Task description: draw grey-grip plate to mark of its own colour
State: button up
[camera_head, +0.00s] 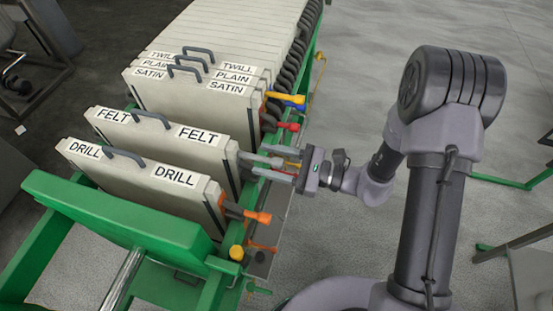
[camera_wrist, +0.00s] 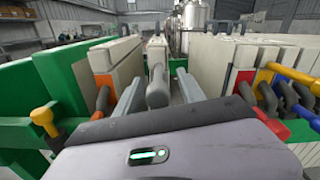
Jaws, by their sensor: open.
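The FELT plate (camera_head: 165,140) stands upright in the rack, with gaps on both sides of it. Its grey grip (camera_wrist: 157,72) sticks out toward me in the wrist view. My gripper (camera_head: 252,165) is open at the plate's right end, with one finger on each side of the grey grip; in the wrist view my gripper (camera_wrist: 160,80) shows the grip between the fingers. I cannot tell whether the fingers touch it. In the head view the fingers mostly hide the grip. I cannot make out a grey mark on the rack.
The DRILL plate (camera_head: 140,175), with an orange grip (camera_head: 257,216), stands nearer the green end beam (camera_head: 110,215). The SATIN plate (camera_head: 185,108) and several more stand packed behind, with red, blue and yellow grips. A yellow knob (camera_head: 236,253) sits on the rack's near corner.

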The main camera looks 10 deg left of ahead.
jog(key=s+d+p, duration=0.1)
jog(key=d+p, duration=0.1)
jog(key=d, duration=1.5)
jog(key=shift+s+d+p, duration=0.2)
jog(key=shift+p, duration=0.2)
